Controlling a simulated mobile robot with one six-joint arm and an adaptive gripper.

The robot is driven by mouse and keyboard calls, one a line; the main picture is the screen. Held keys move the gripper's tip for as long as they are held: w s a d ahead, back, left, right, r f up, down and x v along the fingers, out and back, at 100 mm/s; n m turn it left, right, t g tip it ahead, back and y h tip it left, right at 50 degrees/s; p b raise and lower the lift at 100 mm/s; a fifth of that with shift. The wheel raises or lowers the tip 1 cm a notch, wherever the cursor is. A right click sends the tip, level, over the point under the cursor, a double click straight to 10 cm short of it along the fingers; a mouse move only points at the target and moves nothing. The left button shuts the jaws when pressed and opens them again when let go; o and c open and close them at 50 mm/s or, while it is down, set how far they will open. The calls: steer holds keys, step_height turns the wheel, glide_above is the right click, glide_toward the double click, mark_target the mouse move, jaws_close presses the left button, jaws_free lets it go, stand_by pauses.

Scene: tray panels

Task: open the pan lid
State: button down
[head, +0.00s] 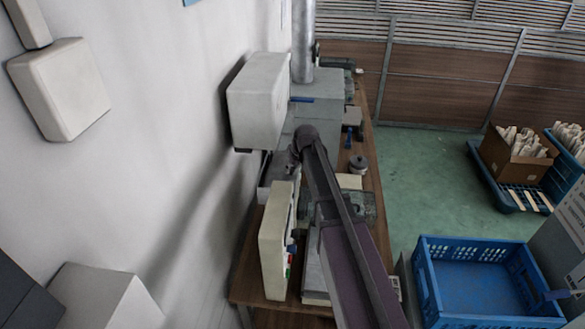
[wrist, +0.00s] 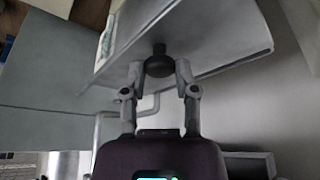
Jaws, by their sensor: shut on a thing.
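In the wrist view, a dark round knob (wrist: 159,66) sits on the underside-facing edge area of a flat grey panel, which looks like the pan lid (wrist: 215,40). My gripper (wrist: 159,72) has one finger on each side of the knob and is shut on it. The panel appears tilted in this view. I cannot tell from there how far the lid is raised.
A white wall box (head: 256,100) hangs left of my arm above the wooden bench (head: 367,165). A pale upright panel (head: 274,240) stands close to the arm's left. A small round pot (head: 357,165) is on the bench. A blue crate (head: 480,280) stands right; green floor lies beyond.

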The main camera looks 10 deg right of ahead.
steer(key=w+d, duration=0.1)
steer(key=w, duration=0.2)
steer(key=w+d, duration=0.1)
steer(key=w, duration=0.3)
steer(key=w+d, duration=0.1)
steer(key=w, duration=0.3)
steer(key=shift+w+d, duration=0.25)
steer(key=shift+d, duration=0.1)
steer(key=shift+c, duration=1.9)
jaws_free()
